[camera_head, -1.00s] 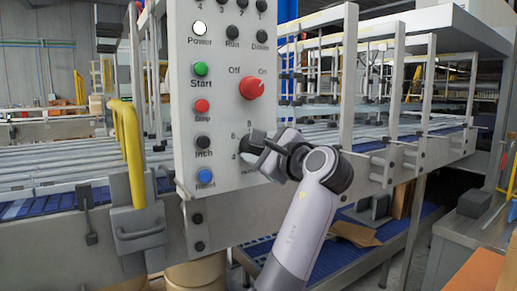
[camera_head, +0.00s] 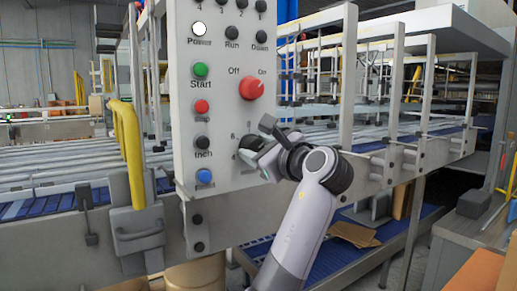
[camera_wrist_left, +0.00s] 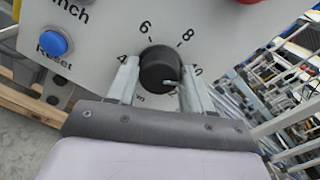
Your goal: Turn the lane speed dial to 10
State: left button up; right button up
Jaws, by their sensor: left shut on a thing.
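The lane speed dial (camera_head: 248,141) is a round black knob low on the grey control panel (camera_head: 217,112), with numbers around it. In the left wrist view the dial (camera_wrist_left: 158,69) sits between the two fingers of my left gripper (camera_wrist_left: 160,87). Marks 4, 6 and 8 show there; the 10 at the right is partly hidden by a finger. A small light mark on the knob's lower right appears to face the right finger. In the head view my left gripper (camera_head: 266,143) is at the dial, shut on it, with its fingers tilted. My right gripper is not in view.
A red Off/On knob (camera_head: 251,88) sits just above the dial. Start (camera_head: 201,70), Inch (camera_head: 202,143) and blue Reset (camera_head: 204,176) buttons line the left. A yellow handle (camera_head: 130,150) stands left of the panel. Conveyor rails lie behind.

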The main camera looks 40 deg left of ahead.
pick_arm(q)
jog(key=o, duration=1)
jog(key=shift+o, duration=0.2)
jog(key=shift+s+d, duration=0.1)
jog(key=shift+d, duration=0.3)
jog(key=b+v, duration=0.1)
jog(key=v, duration=0.5)
jog(key=shift+b, duration=0.35)
